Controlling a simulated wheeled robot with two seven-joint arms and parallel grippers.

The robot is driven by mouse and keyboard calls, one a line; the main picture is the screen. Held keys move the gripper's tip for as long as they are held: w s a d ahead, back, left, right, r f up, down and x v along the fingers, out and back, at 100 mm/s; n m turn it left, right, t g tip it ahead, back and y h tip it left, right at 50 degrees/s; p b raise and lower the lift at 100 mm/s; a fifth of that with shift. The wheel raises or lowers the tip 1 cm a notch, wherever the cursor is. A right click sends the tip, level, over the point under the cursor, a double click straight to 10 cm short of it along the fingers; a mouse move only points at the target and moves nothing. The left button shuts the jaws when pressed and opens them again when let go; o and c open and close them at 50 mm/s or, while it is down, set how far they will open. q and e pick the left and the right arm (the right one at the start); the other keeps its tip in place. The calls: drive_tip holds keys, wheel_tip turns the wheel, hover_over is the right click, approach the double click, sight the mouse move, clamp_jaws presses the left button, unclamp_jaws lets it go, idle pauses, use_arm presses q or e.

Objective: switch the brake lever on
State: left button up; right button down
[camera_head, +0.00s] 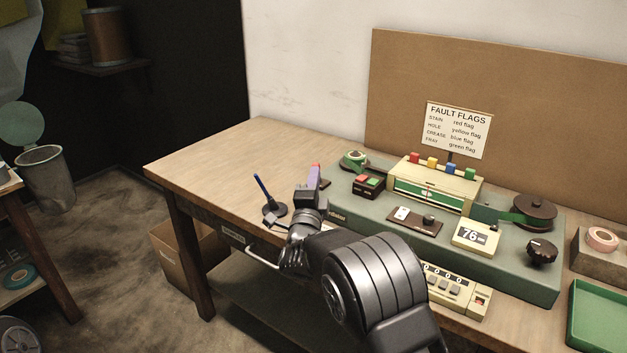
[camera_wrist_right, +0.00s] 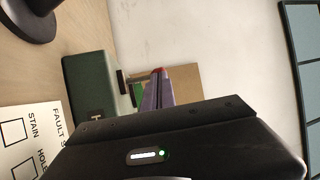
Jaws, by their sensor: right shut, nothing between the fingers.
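The tape machine (camera_head: 372,208) is a green-grey base on the wooden bench, with a cream unit and reels on top. I cannot pick out the brake lever for certain. A brown plate (camera_head: 415,229) on the machine's front carries a small white part and a dark knob. My right gripper (camera_head: 314,174) is shut and empty, raised near the machine's left end, with purple fingers red at the tip. In the wrist view its fingers (camera_wrist_right: 157,90) show beyond the dark housing, near the machine's dark green end (camera_wrist_right: 92,85). My arm hides part of the machine's front. My left gripper is out of view.
A blue pen in a dark round stand (camera_head: 274,209) is left of my right gripper. A green tray (camera_head: 597,318) is at right. The bench's left end is clear.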

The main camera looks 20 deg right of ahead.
drive_tip(key=shift+w+d+r+m+g+p, duration=0.15)
drive_tip(key=shift+d+r+m+g+p, duration=0.15)
drive_tip(key=shift+r+g, duration=0.15)
drive_tip(key=shift+w+d+r+m+g+p, duration=0.15)
drive_tip(key=shift+r+m+g+p, duration=0.15)
drive_tip(key=shift+g, duration=0.15)
drive_tip(key=g+p, duration=0.1)
drive_tip(key=p, duration=0.1)
drive_tip(key=w+d+r+m+y+p, duration=0.1)
drive_tip(key=p, duration=0.1)
drive_tip(key=r+g+p, duration=0.1)
drive_tip(key=p, duration=0.1)
drive_tip(key=shift+w+d+g+y, duration=0.15)
drive_tip(key=shift+d+g+y, duration=0.15)
drive_tip(key=shift+y, duration=0.1)
drive_tip(key=shift+w+d+f+m+g+y+p, duration=0.25)
drive_tip(key=shift+f+m+g+y+p, duration=0.2)
drive_tip(key=shift+p, duration=0.65)
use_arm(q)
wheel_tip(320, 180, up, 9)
use_arm(e)
drive_tip(key=shift+a+f, duration=0.1)
drive_tip(key=shift+f, duration=0.05)
